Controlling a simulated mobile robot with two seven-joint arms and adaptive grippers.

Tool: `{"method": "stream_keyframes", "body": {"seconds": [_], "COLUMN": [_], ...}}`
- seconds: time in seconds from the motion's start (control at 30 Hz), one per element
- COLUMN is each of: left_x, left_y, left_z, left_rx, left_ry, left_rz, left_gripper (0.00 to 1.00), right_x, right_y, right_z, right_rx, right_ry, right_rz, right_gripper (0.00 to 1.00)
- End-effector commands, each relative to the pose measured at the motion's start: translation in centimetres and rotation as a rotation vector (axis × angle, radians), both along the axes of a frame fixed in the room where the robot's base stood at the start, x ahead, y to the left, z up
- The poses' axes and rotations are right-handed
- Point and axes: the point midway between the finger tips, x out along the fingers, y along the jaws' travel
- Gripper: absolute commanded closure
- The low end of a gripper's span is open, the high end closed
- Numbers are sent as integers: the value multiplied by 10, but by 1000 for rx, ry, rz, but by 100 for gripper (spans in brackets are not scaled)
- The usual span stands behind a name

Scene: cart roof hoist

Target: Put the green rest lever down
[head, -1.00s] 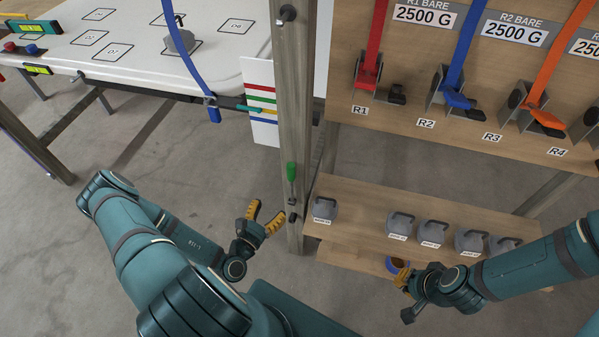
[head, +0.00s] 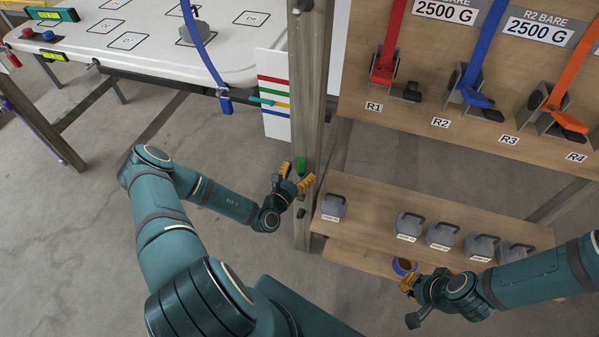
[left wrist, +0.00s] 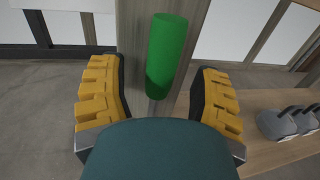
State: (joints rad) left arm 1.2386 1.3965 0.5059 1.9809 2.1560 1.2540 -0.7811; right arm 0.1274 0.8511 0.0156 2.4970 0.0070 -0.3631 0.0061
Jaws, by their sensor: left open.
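The green rest lever (head: 301,166) is on the wooden post (head: 311,110), with its green grip pointing up. In the left wrist view the lever's green cylinder (left wrist: 166,55) stands between and just beyond the yellow-padded fingers. My left gripper (head: 296,177) is open at the post, its fingers on either side of the lever; it also shows in the left wrist view (left wrist: 160,105). I cannot tell whether a finger touches the lever, and its lower part is hidden. My right gripper (head: 408,302) is at the lower right, by the low shelf; its finger opening is unclear.
A low wooden shelf (head: 375,215) with several grey weights stands right of the post. Above it is a board (head: 400,125) with red, blue and orange straps in cleats. A white panel (head: 150,60) with a blue strap lies at upper left. The floor below is clear.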

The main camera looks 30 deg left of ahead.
Motion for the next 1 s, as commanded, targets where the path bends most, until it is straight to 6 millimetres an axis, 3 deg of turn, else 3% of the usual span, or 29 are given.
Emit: {"method": "stream_keyframes", "body": {"seconds": [0.3,0.37,0.5,1.0], "left_x": [2,2,2,-1], "left_y": [0,0,0,-1], "left_z": [0,0,0,0], "left_rx": [0,0,0,5], "left_ry": [0,0,0,-24], "left_rz": [0,0,-1,-1], "left_gripper": [36,52,100,100], "right_x": [0,0,0,0], "right_y": [0,0,0,0], "right_z": [0,0,0,-2], "right_rx": [0,0,0,0], "right_ry": [1,0,0,1], "right_rz": [0,0,0,0], "right_gripper": [100,100,100,100]}}
